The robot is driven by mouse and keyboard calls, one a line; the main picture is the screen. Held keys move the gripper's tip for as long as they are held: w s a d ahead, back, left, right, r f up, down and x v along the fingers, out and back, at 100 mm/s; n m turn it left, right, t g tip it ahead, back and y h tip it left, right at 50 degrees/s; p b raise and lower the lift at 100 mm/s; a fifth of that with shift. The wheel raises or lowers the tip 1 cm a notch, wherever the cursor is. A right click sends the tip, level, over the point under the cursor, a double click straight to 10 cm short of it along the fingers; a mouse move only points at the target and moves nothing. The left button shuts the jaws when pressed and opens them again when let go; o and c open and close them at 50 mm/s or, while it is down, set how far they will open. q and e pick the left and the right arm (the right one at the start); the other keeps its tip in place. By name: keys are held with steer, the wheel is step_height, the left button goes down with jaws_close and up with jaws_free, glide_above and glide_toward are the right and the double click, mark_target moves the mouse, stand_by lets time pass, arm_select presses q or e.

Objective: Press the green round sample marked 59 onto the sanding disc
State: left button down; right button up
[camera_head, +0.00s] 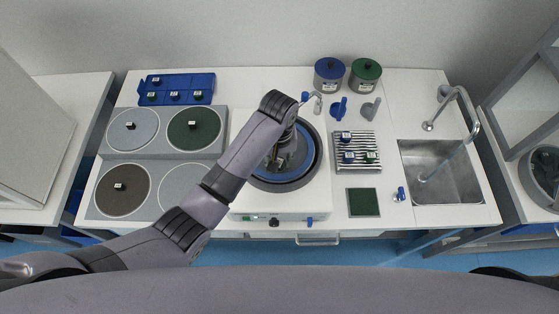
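The sanding disc (291,172) is a dark round plate inside a blue-rimmed bowl on the white machine in the middle of the table. My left arm reaches in from the lower left, and my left gripper (282,158) points down over the disc. Its fingers are small and dark against the disc, so I cannot tell whether they hold a sample or touch the disc. Small green-topped samples show in the blue tray (207,80) at the back left and on the slotted rack (340,168) to the right. Their numbers are too small to read, so I cannot identify sample 59. My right gripper is out of view.
Several round plates, including a green one (184,136) and a brown one (132,200), lie left of the machine. A faucet (468,112) and sink (450,180) are at right, near a green pad (363,202).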

arm_select(q)
steer(key=shift+w+a, duration=0.1)
steer(key=shift+a, duration=0.1)
stand_by(0.5)
steer(key=shift+w, duration=0.25)
steer(key=shift+s+d+f, duration=0.1)
steer(key=shift+s+f, duration=0.1)
steer(key=shift+s, duration=0.25)
stand_by(1.0)
stand_by(0.4)
